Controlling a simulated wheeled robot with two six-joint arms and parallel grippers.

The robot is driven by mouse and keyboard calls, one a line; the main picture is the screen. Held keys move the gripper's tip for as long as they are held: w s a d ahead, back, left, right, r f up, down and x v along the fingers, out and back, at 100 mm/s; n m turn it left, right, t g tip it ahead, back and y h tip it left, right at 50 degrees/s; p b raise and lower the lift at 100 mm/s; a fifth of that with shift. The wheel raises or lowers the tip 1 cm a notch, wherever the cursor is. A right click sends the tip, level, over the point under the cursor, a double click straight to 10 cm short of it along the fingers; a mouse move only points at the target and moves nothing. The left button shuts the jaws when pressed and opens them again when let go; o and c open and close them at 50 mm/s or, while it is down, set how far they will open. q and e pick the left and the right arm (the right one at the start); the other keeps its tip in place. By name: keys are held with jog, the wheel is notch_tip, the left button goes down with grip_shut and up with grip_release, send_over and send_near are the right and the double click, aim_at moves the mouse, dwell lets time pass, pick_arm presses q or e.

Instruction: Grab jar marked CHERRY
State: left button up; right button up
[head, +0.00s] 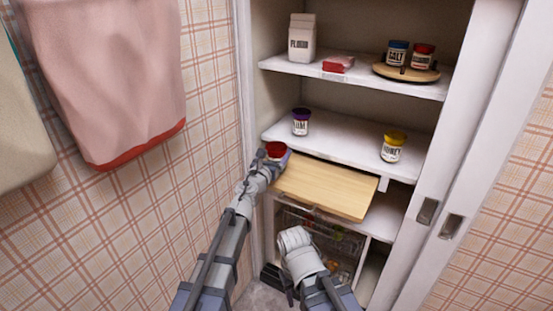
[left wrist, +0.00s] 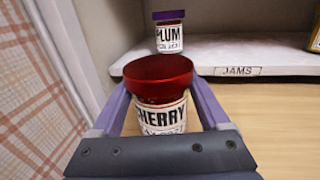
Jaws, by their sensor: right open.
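The CHERRY jar (left wrist: 160,118) has a dark red lid and a white label with black letters. In the left wrist view it is upright between the two fingers of my left gripper (left wrist: 160,95), which sit close against its sides. In the head view the red lid (head: 275,149) shows at the end of my left arm, by the left end of the wooden board. My left gripper is shut on the jar. I cannot tell whether the jar's base touches the board. My right gripper (head: 289,289) is low, in front of the lower cupboard, and only partly visible.
The wooden board (head: 335,189) juts out below the JAMS shelf. A purple-lidded PLUM jar (head: 301,122) stands behind the cherry jar; a yellow-lidded jar (head: 394,147) stands to the right. The upper shelf holds a carton (head: 302,38) and a round turntable (head: 406,73) with two jars. Wall at left.

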pick_arm(q)
grip_shut()
dwell(0.4)
jog(key=shift+r, duration=0.1)
notch_tip(320, 180, up, 10)
jog(key=p, duration=1)
